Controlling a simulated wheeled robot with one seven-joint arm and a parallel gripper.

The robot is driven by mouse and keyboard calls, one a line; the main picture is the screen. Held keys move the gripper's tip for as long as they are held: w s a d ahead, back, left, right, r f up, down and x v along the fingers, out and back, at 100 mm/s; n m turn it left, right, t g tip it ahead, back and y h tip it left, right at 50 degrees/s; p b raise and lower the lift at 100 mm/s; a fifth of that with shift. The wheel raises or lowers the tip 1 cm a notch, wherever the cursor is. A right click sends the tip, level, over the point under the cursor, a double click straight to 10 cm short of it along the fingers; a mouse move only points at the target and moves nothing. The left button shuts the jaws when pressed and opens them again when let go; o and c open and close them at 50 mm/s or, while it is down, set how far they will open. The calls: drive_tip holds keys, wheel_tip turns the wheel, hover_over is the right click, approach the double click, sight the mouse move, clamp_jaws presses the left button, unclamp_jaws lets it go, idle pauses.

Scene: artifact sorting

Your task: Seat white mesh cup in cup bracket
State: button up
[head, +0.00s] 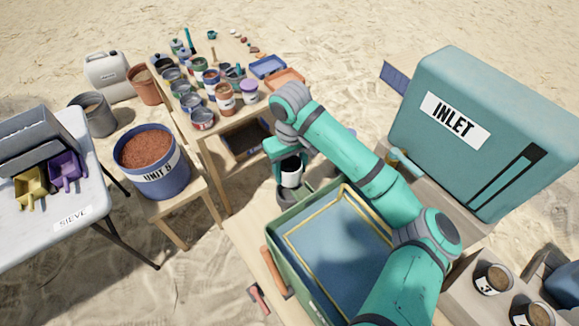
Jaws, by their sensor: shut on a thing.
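A white cup with a dark rim (291,178) is near the middle of the head view, at my gripper (290,165). My gripper is shut on it, and my arm reaches to it from the lower right. The mesh is too small to make out. A dark grey round holder (286,196), which looks like the cup bracket, is directly below the cup at the table's edge beside the green box. The cup looks upright and overlaps the holder in this view. I cannot tell whether the cup's base is inside the holder or just above it.
A green box with a blue inside (275,270) stands close to the holder. A teal INLET cabinet (480,125) is at the right. A wooden table (165,48) with several cans is behind. Sand lies between.

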drive_tip(key=shift+d+f, duration=0.1)
wheel_tip(320, 180, down, 6)
drive_tip(key=shift+r, duration=0.2)
idle(0.7)
idle(0.5)
drive_tip(key=shift+s, duration=0.15)
